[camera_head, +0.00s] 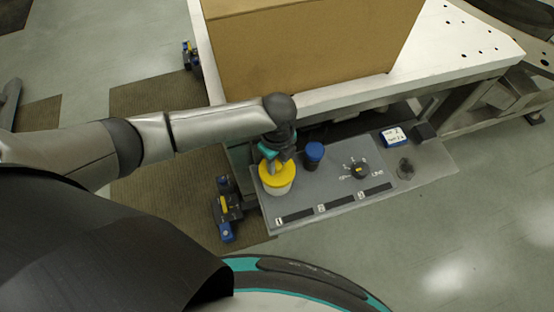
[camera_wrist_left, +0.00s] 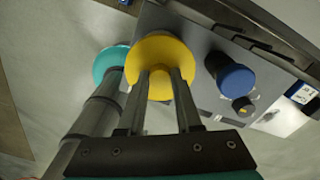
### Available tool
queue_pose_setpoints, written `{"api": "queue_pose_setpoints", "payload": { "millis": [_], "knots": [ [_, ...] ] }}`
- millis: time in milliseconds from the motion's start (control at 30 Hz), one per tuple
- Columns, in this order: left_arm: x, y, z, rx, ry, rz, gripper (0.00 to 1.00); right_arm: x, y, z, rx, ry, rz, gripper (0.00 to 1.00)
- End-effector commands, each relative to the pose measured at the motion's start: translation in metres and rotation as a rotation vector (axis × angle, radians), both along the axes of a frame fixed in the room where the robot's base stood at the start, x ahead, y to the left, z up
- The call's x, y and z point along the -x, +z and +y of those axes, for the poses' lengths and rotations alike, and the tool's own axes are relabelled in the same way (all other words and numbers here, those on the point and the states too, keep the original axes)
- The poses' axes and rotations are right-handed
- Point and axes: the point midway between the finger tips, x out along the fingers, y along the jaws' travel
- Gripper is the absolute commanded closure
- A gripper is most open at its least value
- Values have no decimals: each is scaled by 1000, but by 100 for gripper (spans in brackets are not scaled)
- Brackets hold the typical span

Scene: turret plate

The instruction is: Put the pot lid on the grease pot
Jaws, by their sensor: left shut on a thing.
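The yellow pot lid (camera_head: 277,174) is at the left end of the grey plate, in line with the white grease pot (camera_head: 280,189), whose side shows below it. I cannot tell whether the lid rests fully on the pot or is slightly above it. My left gripper (camera_head: 278,163) is over the lid, coming down from above. In the left wrist view the fingers (camera_wrist_left: 160,78) are shut at the middle of the lid (camera_wrist_left: 160,50), which hides the pot there. The part gripped is mostly hidden by the fingers. My right gripper is in neither view.
A blue-topped pot (camera_head: 314,152) stands close to the right of the lid. A large cardboard box (camera_head: 300,50) stands on the table behind.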

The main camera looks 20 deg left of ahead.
Motion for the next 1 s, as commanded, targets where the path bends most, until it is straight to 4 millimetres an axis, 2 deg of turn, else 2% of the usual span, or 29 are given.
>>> {"api": "queue_pose_setpoints", "payload": {
  "millis": [900,933,1000],
  "knots": [
    [0,-5,0,0,0,0,100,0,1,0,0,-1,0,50],
    [0,-5,0,0,0,0,65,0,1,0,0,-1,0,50],
    [0,-5,0,0,0,0,57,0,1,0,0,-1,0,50]
  ]
}}
